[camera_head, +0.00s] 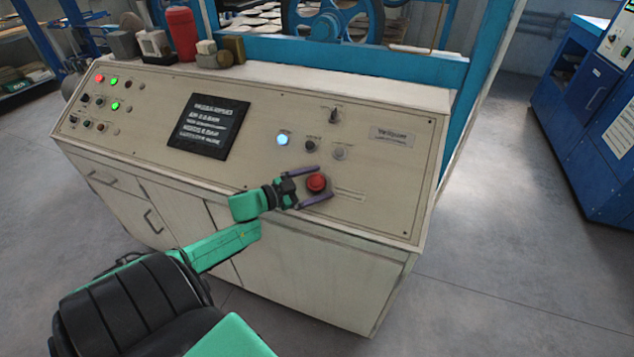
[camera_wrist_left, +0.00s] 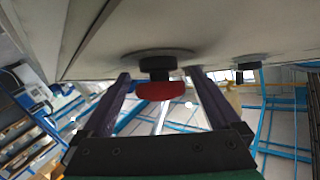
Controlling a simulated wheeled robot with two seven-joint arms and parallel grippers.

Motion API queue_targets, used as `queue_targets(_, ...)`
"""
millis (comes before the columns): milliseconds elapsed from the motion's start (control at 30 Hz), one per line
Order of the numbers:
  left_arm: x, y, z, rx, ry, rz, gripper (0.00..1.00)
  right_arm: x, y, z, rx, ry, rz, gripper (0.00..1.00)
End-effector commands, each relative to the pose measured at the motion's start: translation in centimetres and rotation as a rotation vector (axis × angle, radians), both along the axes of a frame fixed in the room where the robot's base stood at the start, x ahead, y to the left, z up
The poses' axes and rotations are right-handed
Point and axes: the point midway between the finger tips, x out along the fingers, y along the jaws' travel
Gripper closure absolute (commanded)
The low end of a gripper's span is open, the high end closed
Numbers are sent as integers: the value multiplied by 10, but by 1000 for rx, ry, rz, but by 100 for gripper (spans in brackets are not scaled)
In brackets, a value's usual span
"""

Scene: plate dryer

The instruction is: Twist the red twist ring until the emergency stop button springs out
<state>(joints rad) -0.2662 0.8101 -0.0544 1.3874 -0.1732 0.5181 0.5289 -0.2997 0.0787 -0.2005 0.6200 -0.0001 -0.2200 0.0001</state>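The red emergency stop button (camera_head: 316,182) stands on the sloped beige console panel, towards its lower right. In the left wrist view its red mushroom head (camera_wrist_left: 160,91) shows on a dark stem with a round base plate. I cannot tell a separate twist ring from the head. My left gripper (camera_head: 316,186) is open, with one finger on each side of the button. In the left wrist view its two dark fingers (camera_wrist_left: 158,88) flank the red head with a gap on both sides. The right gripper is not in view.
The panel (camera_head: 265,170) also holds a dark display (camera_head: 212,126), a blue-lit button (camera_head: 282,140), knobs and several lit indicators at the left. A red canister (camera_head: 182,36) and small items stand on top. A blue cabinet (camera_head: 590,120) is at the right.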

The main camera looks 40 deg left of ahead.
Motion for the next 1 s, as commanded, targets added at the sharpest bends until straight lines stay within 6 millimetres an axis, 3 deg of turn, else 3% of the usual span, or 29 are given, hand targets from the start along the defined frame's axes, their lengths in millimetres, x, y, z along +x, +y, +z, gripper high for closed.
queue_targets(267,-10,3,1,-2,2,1,3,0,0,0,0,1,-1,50)
queue_targets(467,-47,16,4,-1,6,1,3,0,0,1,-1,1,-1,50)
queue_targets(733,-113,40,14,1,5,2,3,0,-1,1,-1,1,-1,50)
queue_targets(833,-129,45,16,-1,2,1,3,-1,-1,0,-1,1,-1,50)
queue_targets(1000,-136,48,19,0,1,-1,3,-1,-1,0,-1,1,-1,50)
